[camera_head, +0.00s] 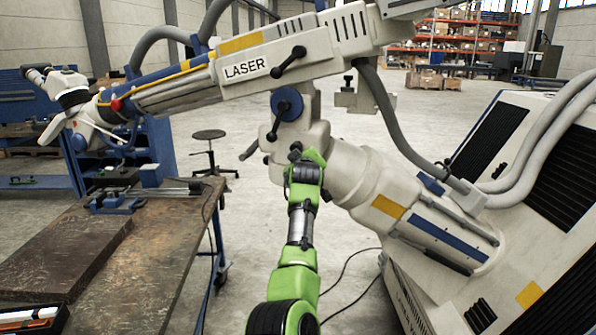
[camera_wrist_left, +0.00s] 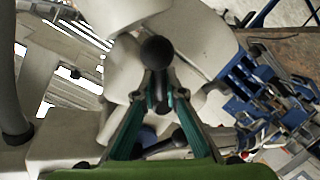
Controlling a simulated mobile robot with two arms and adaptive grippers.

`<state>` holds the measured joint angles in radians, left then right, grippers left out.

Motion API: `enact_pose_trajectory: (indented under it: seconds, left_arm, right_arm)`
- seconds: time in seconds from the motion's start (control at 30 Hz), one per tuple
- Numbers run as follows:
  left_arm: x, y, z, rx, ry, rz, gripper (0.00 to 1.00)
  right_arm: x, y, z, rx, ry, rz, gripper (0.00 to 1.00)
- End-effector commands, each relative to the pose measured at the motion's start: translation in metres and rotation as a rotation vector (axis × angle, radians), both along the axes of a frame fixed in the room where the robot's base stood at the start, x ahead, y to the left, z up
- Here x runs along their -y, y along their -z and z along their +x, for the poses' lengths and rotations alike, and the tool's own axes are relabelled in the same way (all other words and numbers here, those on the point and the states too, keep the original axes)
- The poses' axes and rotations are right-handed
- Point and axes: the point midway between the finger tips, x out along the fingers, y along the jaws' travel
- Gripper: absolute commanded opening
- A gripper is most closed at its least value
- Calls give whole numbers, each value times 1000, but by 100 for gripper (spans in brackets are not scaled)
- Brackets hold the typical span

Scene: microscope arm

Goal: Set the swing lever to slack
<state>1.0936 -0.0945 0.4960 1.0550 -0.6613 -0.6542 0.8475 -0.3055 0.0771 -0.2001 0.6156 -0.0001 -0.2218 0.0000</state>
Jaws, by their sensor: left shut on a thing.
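My green left arm rises from the bottom middle of the head view. My left gripper (camera_head: 296,153) is at the pale joint housing (camera_head: 318,135) below the LASER arm (camera_head: 245,67). In the left wrist view its teal fingers (camera_wrist_left: 157,95) close on a dark lever with a round black knob (camera_wrist_left: 156,52). No label shows on this lever, and the gripper hides most of it in the head view. Another black lever (camera_head: 289,62) lies slanted on the LASER arm. A small black lever sits on the blue round hub (camera_head: 287,103). My right gripper is not in view.
A worn workbench (camera_head: 165,255) stands at the left with blue fixtures (camera_head: 115,202). A large white cabinet (camera_head: 525,200) with thick grey hoses (camera_head: 535,140) fills the right. A stool (camera_head: 208,150) stands behind the bench. Open floor lies behind the machine.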

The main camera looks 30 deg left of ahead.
Motion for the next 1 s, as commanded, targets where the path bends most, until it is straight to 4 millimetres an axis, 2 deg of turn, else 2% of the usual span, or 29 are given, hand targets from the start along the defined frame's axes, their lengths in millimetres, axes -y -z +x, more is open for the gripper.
enact_pose_trajectory:
  seconds: [0.2,0.5,1.0]
  left_arm:
    - [5,-11,2,39,1,-187,0]
    - [8,-17,2,76,0,-358,0]
    - [8,-19,2,94,1,-434,0]
  right_arm:
    - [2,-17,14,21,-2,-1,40]
    - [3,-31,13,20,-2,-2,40]
    - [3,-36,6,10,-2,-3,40]
